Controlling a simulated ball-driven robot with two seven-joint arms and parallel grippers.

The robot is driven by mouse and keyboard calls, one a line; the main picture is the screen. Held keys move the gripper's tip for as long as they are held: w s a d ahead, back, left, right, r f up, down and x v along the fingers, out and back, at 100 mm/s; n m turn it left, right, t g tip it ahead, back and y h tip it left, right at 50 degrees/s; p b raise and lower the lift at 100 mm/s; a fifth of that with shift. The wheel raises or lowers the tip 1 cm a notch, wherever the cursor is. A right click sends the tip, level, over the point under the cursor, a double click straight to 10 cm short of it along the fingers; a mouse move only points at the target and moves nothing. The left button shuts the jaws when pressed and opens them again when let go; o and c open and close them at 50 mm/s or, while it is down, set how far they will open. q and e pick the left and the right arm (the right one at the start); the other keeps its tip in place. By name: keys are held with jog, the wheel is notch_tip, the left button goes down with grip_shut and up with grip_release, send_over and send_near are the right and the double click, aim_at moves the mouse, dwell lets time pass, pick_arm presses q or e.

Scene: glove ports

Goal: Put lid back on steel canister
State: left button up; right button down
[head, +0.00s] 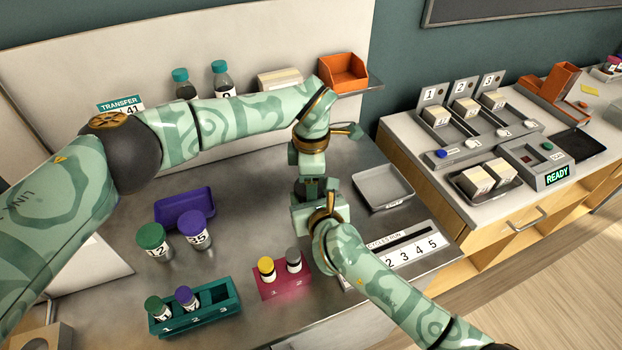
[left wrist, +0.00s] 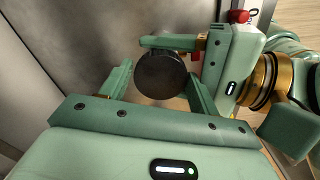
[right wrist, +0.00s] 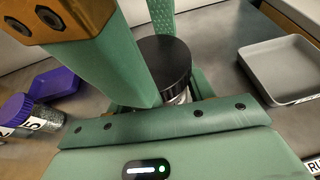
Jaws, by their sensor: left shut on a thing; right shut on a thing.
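A round black lid (left wrist: 162,76) sits between the fingers of my left gripper (left wrist: 158,85), which is shut on it from above. In the right wrist view the lid (right wrist: 165,62) is directly over the steel canister (right wrist: 181,97), of which only a small strip shows. My right gripper (head: 318,198) is shut on the canister from the side and hides most of it. In the head view the left gripper (head: 307,172) is just above the right one. I cannot tell whether the lid is fully seated or only held at the rim.
A grey tray (head: 384,186) lies right of the grippers. A purple tray (head: 184,207), green-capped jar (head: 152,240) and purple-capped jar (head: 195,230) stand left. A teal rack (head: 195,308) and pink rack (head: 281,284) hold vials in front. An orange bin (head: 343,72) is on the back shelf.

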pick_arm(q)
jog(key=shift+a, duration=0.1)
jog(key=o, duration=0.8)
jog(key=shift+o, duration=0.7)
jog(key=shift+s, duration=0.15)
jog(key=shift+r, duration=2.3)
jog(key=shift+c, duration=0.3)
